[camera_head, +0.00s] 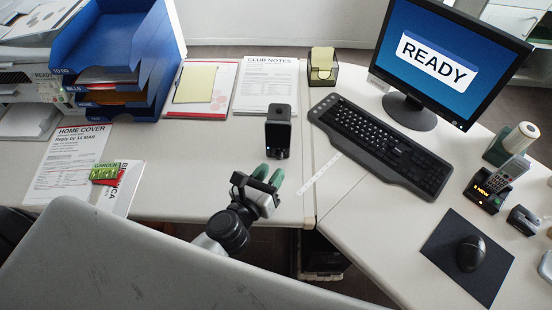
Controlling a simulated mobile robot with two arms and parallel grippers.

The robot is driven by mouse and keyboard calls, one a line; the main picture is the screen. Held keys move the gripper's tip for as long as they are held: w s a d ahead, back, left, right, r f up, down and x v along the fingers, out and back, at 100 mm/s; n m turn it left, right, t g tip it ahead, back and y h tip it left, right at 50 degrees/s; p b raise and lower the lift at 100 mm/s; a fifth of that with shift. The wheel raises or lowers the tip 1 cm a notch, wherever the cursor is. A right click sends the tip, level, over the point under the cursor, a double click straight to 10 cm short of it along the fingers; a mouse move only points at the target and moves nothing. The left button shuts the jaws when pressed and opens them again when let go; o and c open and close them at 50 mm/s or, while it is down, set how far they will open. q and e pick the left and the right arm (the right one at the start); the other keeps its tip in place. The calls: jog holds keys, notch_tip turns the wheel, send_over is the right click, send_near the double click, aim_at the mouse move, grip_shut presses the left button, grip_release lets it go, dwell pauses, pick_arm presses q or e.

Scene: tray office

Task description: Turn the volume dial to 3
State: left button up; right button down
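No volume dial or number scale can be made out for certain. A small black upright box (278,138) stands near the front edge of the desk; a dial on it is too small to tell. My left gripper (269,176) has green fingertips and is just in front of that box, near the desk's front edge. Its fingertips are apart, with nothing seen between them. A black phone base with a lit display (484,197) stands at the right with a grey handset (504,175) in it. My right gripper is not in view.
A keyboard (380,146) and a monitor reading READY (436,58) stand right of the box. A blue letter tray (160,50) and papers (70,160) are at the left. A mouse (471,253) lies on a dark mat (443,246).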

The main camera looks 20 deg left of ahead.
aim_at(278, 157)
pick_arm(q)
jog(key=f+n+y, duration=0.1)
jog(key=n, duration=0.1)
jog(key=a+f+n+g+y, duration=0.1)
jog(key=f+n, duration=0.1)
jog(key=a+f+n+g, duration=0.1)
jog(key=f+n, duration=0.1)
jog(key=shift+w+a+f+y, duration=0.1)
jog(key=shift+f+y, duration=0.05)
jog(key=shift+y, duration=0.25)
jog(key=shift+w+f+n+g, duration=0.15)
jog(key=shift+f+n+g, duration=0.1)
jog(key=shift+n+g, duration=0.05)
jog(key=x, duration=1)
jog(key=shift+w, duration=0.2)
